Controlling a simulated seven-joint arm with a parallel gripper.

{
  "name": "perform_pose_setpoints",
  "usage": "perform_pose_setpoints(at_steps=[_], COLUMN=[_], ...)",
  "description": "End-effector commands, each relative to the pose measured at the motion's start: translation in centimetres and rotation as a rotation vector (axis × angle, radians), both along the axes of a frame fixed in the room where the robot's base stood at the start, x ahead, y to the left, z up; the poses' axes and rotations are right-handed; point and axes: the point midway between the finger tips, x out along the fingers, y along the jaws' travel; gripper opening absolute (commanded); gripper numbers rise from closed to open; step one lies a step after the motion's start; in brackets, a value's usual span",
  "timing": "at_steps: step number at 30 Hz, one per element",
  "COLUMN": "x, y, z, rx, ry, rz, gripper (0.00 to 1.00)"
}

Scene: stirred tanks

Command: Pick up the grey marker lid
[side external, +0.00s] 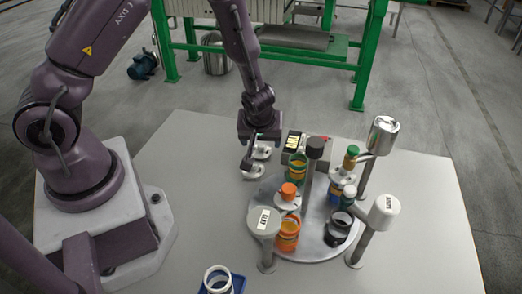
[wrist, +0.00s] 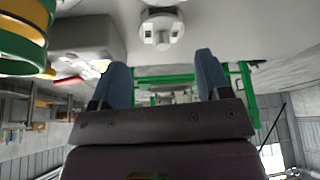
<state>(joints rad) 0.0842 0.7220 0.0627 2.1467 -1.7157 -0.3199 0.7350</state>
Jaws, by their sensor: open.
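In the wrist view a pale grey round piece with a raised knob (wrist: 162,28) shows at the top centre, beyond the fingertips. My gripper (wrist: 160,72) is open there, with two blue-grey fingers wide apart and nothing between them.
Right of my gripper stands a grey round platform (side external: 312,252) with several coloured jars, orange, green and black. Several posts with caps, including a silver canister (side external: 383,135), rise around it. A box with a display (side external: 297,145) is close by. A blue tray (side external: 217,280) with white rings sits in front.

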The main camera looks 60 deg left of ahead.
Motion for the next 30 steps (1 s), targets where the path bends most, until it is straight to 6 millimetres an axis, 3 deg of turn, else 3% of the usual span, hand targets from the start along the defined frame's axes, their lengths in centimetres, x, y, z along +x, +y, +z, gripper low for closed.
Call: perform_pose_setpoints(at_steps=[15, 24, 28, 30], x=[1.3, 1.4, 1.4, 1.4], y=[2.5, 2.6, 2.5, 2.5], z=[-4.8, -5.2, -5.1, -5.1], rx=[-0.001, -0.002, -0.002, -0.002], ry=[0.001, -0.001, -0.001, -0.001], rz=[-0.001, -0.002, -0.002, -0.002], gripper=[0.70, 0.70, 0.40, 0.35])
